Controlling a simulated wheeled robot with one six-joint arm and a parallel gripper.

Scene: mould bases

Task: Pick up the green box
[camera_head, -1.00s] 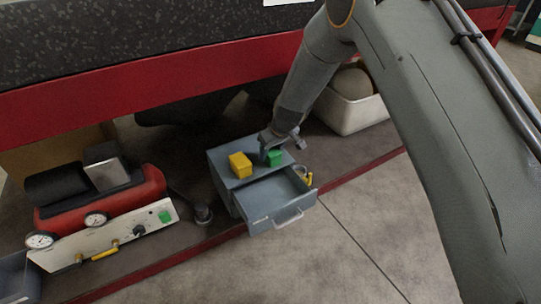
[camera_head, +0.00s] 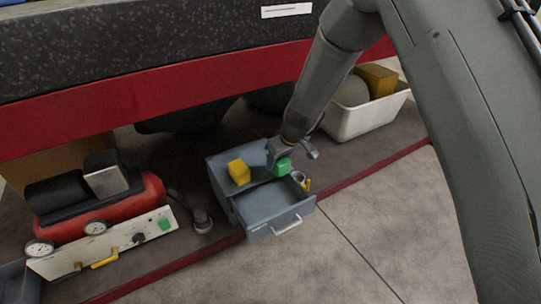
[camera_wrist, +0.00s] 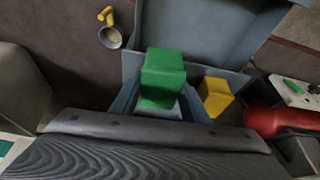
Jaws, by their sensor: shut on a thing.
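The green box (camera_head: 282,168) is at the right end of the top of the small grey-blue cabinet (camera_head: 225,170). My gripper (camera_head: 279,156) comes down on it from above and is shut on it. The box looks slightly tilted in the head view. I cannot tell whether it is clear of the cabinet top.
A yellow box (camera_head: 239,172) sits on the cabinet left of the green one. The cabinet's drawer (camera_head: 262,216) is pulled open. A cup (camera_wrist: 110,38) is beside the cabinet. A red compressor (camera_head: 150,190) stands left, a white bin (camera_head: 365,119) right. The red-edged bench (camera_head: 150,108) hangs above.

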